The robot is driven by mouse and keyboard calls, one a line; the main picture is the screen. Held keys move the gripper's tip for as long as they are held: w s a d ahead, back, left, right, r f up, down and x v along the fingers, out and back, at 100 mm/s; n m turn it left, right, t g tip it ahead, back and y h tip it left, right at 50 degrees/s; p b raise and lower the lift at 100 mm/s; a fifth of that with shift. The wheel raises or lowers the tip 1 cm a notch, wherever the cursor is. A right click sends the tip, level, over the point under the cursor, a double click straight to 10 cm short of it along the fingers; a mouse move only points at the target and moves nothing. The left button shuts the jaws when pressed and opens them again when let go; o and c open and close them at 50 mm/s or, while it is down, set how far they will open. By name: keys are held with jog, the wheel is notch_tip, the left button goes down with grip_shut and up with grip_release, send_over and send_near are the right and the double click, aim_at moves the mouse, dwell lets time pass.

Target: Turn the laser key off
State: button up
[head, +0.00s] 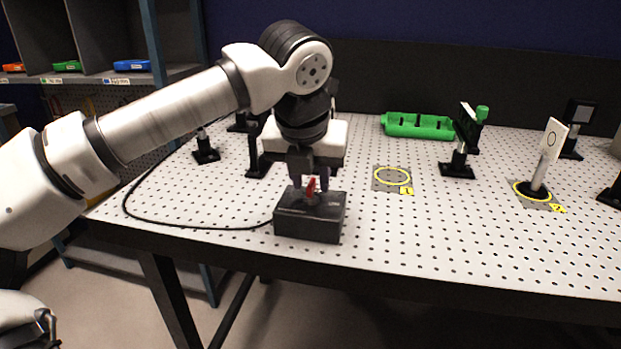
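The laser box (308,222) is a dark grey block at the front edge of the perforated table, with a black cable running from its left side. A red key (311,187) stands upright on its top. My gripper (310,182) points straight down over the box, its dark fingers at the height of the key. The fingers appear to be on either side of the key. Whether they touch it is too small to tell. The key's off and on marks cannot be read.
The white perforated table (440,235) carries black optic mounts, a green tray (418,125) at the back, and a white card on a post (546,160) at the right. A yellow ring mark (393,177) lies right of the box. Shelves with coloured bins stand at the back left.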

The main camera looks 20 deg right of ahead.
jog(key=v, duration=1.3)
jog(key=shift+s+p, duration=0.15)
jog(key=shift+p, duration=0.2)
